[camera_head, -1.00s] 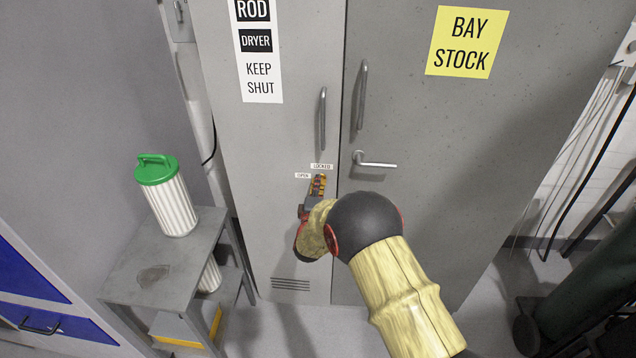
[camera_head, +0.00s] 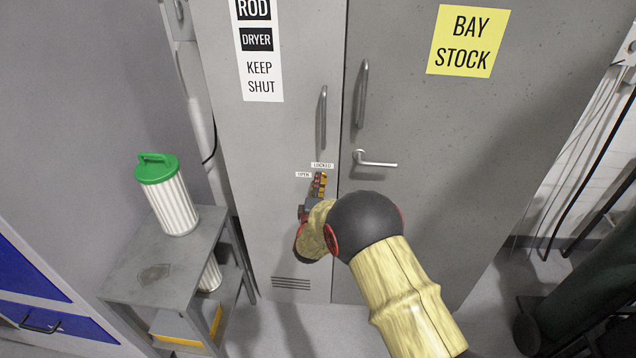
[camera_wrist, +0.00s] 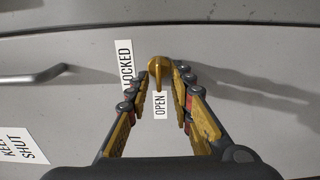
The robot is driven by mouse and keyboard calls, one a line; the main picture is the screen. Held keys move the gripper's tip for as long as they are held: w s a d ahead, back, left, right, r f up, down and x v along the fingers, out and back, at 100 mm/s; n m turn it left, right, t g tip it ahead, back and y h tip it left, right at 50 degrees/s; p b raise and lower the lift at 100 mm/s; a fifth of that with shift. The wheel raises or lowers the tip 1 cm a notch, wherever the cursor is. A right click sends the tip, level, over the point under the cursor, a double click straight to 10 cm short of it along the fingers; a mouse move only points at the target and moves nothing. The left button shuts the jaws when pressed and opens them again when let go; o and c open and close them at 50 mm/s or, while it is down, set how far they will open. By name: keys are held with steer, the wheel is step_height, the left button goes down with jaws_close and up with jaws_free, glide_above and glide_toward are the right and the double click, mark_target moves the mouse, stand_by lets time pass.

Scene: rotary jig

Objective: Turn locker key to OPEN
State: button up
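The brass key (camera_wrist: 157,73) sits on the locker door in the wrist view; its narrow part points down the picture toward the OPEN label (camera_wrist: 160,105). The LOCKED label (camera_wrist: 126,64) lies to its left there. In the head view my gripper (camera_head: 319,185) is at the lock, just below the LOCKED label (camera_head: 322,165) and right of the OPEN label (camera_head: 303,174). The key is hidden there by my fingers.
The grey locker (camera_head: 420,130) has two upright handles and a lever handle (camera_head: 375,161) right of the lock. A grey side table (camera_head: 165,262) at the left carries a green-lidded filter canister (camera_head: 170,195). Hoses and a dark green cylinder stand at the far right.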

steer(key=s, duration=1.1)
steer(key=shift+s+a, duration=0.2)
steer(key=shift+a, duration=0.05)
steer(key=s+a+f+m+g+y, duration=0.1)
steer(key=s+a+f+m+g, duration=0.2)
steer(key=f, duration=0.4)
steer(key=s+a+f+m+g+y, duration=0.1)
steer(key=s+f+m+g+y, duration=0.1)
steer(key=s+f+g, duration=0.35)
steer(key=s+d+m+g, duration=0.1)
steer(key=s+m+g, duration=0.2)
steer(key=s, duration=0.4)
steer(key=s+d+r+m+h, duration=0.1)
steer(key=s+d+r+m, duration=0.4)
steer(key=s+d+r, duration=0.7)
steer(key=s+d+r+m+h, duration=0.1)
steer(key=s+d+r+m, duration=0.3)
steer(key=s+d+r, duration=0.8)
steer(key=d+r+g, duration=0.1)
steer(key=d+r, duration=0.2)
steer(key=r, duration=0.4)
steer(key=shift+s+d+r+m, duration=0.2)
steer(key=shift+s+d+m, duration=0.15)
steer(key=shift+m, duration=0.05)
